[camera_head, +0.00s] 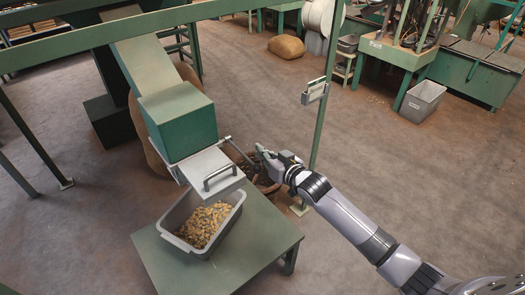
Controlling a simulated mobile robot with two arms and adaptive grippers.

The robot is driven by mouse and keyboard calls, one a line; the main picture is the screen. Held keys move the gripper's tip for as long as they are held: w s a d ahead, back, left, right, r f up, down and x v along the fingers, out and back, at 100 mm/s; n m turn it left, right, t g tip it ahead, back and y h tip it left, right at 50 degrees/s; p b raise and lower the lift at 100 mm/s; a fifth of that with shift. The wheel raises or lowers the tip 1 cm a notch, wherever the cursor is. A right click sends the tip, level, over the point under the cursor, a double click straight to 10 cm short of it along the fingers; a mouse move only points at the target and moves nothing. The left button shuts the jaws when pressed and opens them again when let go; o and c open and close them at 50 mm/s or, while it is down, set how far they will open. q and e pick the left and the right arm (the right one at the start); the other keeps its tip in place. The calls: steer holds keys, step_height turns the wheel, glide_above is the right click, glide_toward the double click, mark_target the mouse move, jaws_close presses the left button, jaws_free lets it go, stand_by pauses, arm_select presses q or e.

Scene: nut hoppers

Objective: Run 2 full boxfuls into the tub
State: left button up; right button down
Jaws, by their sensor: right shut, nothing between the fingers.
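A grey tub (169,224) stands on a green table (262,240) and holds a heap of brown nuts (204,224). Above its back end sits a metal box (202,163) with a dark handle (220,177) on top. This box is under the front of a green hopper housing (180,122). A thin rod (240,152) sticks out on the right side of the box. My right gripper (261,150) is shut and empty, just right of that rod; I cannot tell if they touch. My left gripper is out of view. The inside of the box is hidden.
A sloping chute (145,66) leads down to the housing. A green post (322,120) with a small holder (314,92) stands behind my right arm. A dark basket (268,180) is on the floor behind the table.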

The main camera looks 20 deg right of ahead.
arm_select(q)
steer(key=shift+b, duration=0.65)
arm_select(e)
steer(key=v, duration=0.9)
steer(key=shift+s+d, duration=0.2)
steer(key=shift+s, duration=0.15)
steer(key=c, duration=2.4)
jaws_free()
steer(key=shift+f, duration=0.1)
